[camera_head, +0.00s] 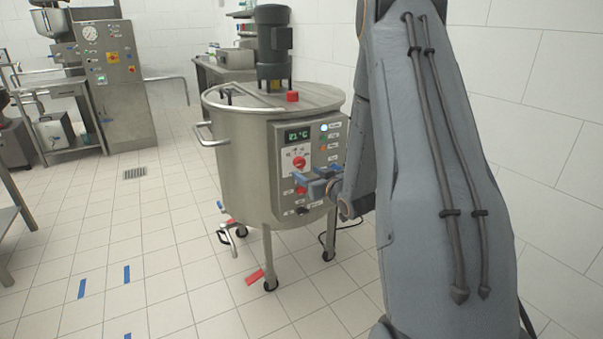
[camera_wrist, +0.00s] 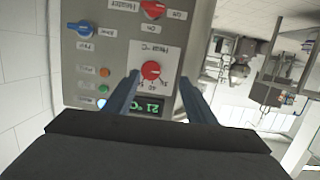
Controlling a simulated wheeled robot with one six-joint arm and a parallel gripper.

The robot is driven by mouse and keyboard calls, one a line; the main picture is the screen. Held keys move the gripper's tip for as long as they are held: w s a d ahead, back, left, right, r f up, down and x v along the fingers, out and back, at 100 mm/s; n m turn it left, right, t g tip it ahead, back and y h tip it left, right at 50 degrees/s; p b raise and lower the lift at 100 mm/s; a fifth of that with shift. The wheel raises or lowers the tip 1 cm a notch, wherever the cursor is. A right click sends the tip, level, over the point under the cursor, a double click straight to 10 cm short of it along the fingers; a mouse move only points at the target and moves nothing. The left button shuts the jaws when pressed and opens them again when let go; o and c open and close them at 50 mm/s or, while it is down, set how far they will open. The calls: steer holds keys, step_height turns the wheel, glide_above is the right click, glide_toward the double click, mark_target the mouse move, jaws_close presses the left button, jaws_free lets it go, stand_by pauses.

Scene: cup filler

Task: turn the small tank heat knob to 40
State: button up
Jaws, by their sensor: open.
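The small tank (camera_head: 238,150) is a round steel vessel on wheeled legs, with a control panel (camera_head: 331,141) on its side. The red heat knob (camera_head: 299,162) sits on a white dial plate below a green display reading 21 °C. In the wrist view the panel appears upside down, and the heat knob (camera_wrist: 151,70) lies between my two blue fingers. My gripper (camera_head: 322,181) is open in front of the panel; in the wrist view my gripper (camera_wrist: 158,84) has a finger on each side of the knob, apart from it. The knob's exact setting is too small to read.
Other red knobs (camera_wrist: 152,9) and a blue knob (camera_wrist: 79,28) are near the heat knob, with small indicator lights (camera_wrist: 104,72) beside it. A dark motor (camera_head: 274,45) stands on the tank lid.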

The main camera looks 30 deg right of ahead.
mark_target(301, 163)
steer(key=shift+w+d+f+t+y+b, duration=0.15)
steer(key=shift+w+d+t, duration=0.2)
steer(key=shift+w, duration=0.95)
steer(key=shift+w+d+r+t+y+b, duration=0.15)
steer(key=shift+w+d+t, duration=0.2)
steer(key=shift+w, duration=0.95)
steer(key=shift+w+d+f+t+b, duration=0.15)
steer(key=shift+w+d+t, duration=0.2)
steer(key=shift+w, duration=0.95)
steer(key=shift+a, duration=0.1)
steer(key=c, duration=1)
steer(key=shift+c, duration=0.2)
